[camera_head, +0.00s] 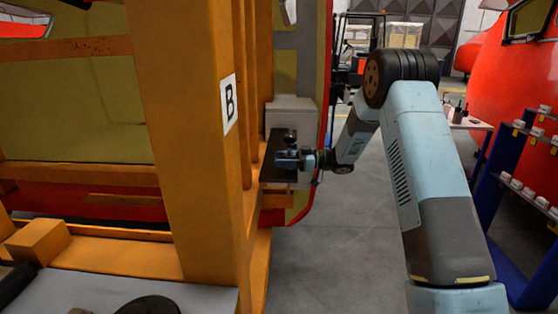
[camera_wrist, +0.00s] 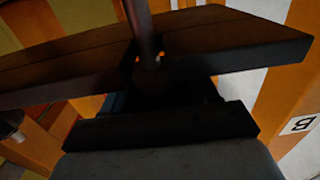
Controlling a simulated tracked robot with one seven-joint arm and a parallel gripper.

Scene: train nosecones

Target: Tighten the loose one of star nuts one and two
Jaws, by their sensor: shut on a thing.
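My gripper (camera_head: 287,158) is at the dark plate (camera_head: 273,166) beside the orange frame post in the head view. It is shut on what seems to be a star nut, mostly hidden by the jaws; I cannot tell which number it has. A small dark knob (camera_head: 291,136) shows just above the gripper. In the wrist view my gripper (camera_wrist: 150,78) is dark and close up, at a vertical rod (camera_wrist: 143,30) that stands against the brown plate (camera_wrist: 230,42). A rounded grey part (camera_wrist: 12,124), perhaps another nut, shows at the left edge.
The orange post (camera_head: 190,110) with the label B (camera_head: 228,103) stands close left of my gripper. A light grey box (camera_head: 290,112) is behind the plate. A blue rack (camera_head: 505,180) with small parts stands at the right. The grey floor between is clear.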

